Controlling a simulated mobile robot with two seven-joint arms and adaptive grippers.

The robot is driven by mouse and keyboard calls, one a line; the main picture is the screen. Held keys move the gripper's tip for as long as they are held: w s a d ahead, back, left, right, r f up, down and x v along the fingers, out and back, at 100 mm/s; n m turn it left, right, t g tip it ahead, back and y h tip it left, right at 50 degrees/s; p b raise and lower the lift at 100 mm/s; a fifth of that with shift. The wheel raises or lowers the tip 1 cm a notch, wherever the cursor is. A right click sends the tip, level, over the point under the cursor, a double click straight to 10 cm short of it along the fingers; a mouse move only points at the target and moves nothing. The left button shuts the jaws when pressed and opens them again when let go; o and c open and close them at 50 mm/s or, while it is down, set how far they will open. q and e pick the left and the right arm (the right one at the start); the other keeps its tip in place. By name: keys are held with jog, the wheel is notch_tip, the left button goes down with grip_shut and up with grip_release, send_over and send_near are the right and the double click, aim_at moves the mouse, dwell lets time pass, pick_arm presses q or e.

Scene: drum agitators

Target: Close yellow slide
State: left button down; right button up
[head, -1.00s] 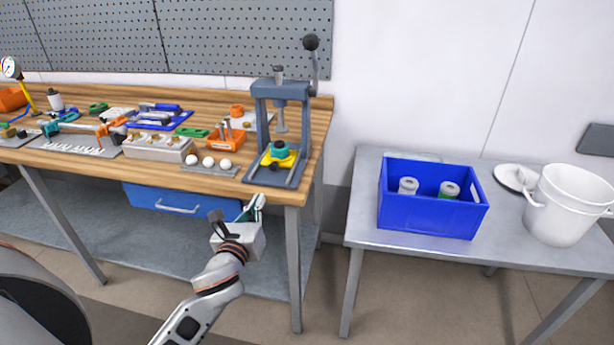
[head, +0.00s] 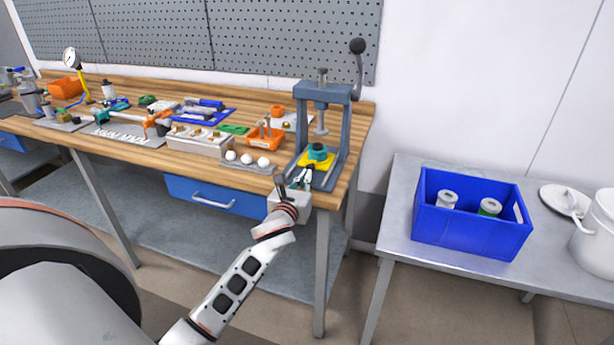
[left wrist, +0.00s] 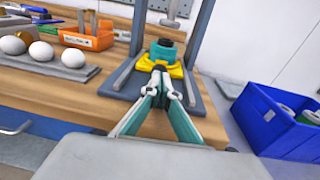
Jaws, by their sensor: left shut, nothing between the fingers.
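The yellow slide (head: 313,163) sits on the base of the grey-blue press (head: 328,122) at the right end of the wooden bench. A teal round part with a dark top (head: 318,152) rests on it. My left gripper (head: 303,177) is at the front of the press, just in front of the slide. In the left wrist view the yellow slide (left wrist: 148,66) is straight ahead of the shut, empty fingertips (left wrist: 160,68). They overlap its near edge in the picture; I cannot tell whether they touch it. My right gripper is not in view.
White balls (head: 247,158) on a grey strip and an orange holder (head: 265,137) stand left of the press. A blue drawer (head: 215,195) is under the bench. A blue crate (head: 470,235) with rolls stands on the metal table to the right.

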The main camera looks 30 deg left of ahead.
aim_at(310, 168)
pick_arm(q)
jog(key=shift+w+a+f, duration=0.1)
jog(key=shift+w+a, duration=0.05)
jog(key=shift+w, duration=0.55)
jog(key=shift+w, duration=0.1)
jog(key=x, duration=0.3)
jog(key=shift+w, duration=0.25)
jog(key=shift+r, duration=0.25)
jog(key=shift+a, duration=0.1)
